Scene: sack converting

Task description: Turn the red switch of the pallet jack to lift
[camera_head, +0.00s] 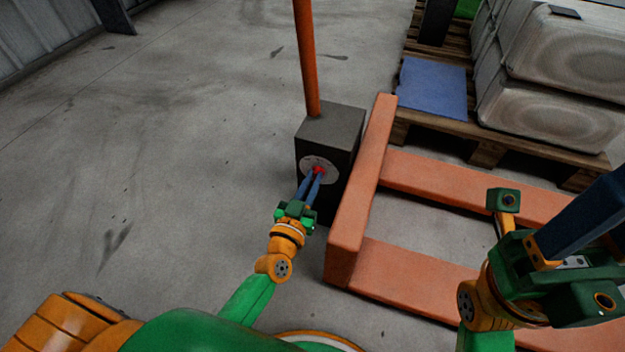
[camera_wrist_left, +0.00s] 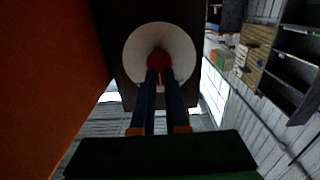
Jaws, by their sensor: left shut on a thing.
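The red switch (camera_head: 319,171) sits on a pale round plate (camera_head: 306,163) on the dark box of the orange pallet jack (camera_head: 346,232). It also shows in the left wrist view as a red knob (camera_wrist_left: 159,59) in the middle of the white disc (camera_wrist_left: 135,50). My left gripper (camera_head: 315,177) has its two blue fingers shut on the switch, and the fingertips hide part of it. In the left wrist view the left gripper's fingers (camera_wrist_left: 161,75) reach up to the knob from below. My right gripper is at the right of the head view, with its fingertips not clearly shown.
The jack's orange forks (camera_head: 470,185) extend to the right over the floor. A wooden pallet (camera_head: 490,148) with stacked sacks (camera_head: 545,110) and a blue sheet (camera_head: 433,86) stands behind. An orange handle (camera_head: 306,60) rises from the box. The floor at left is clear.

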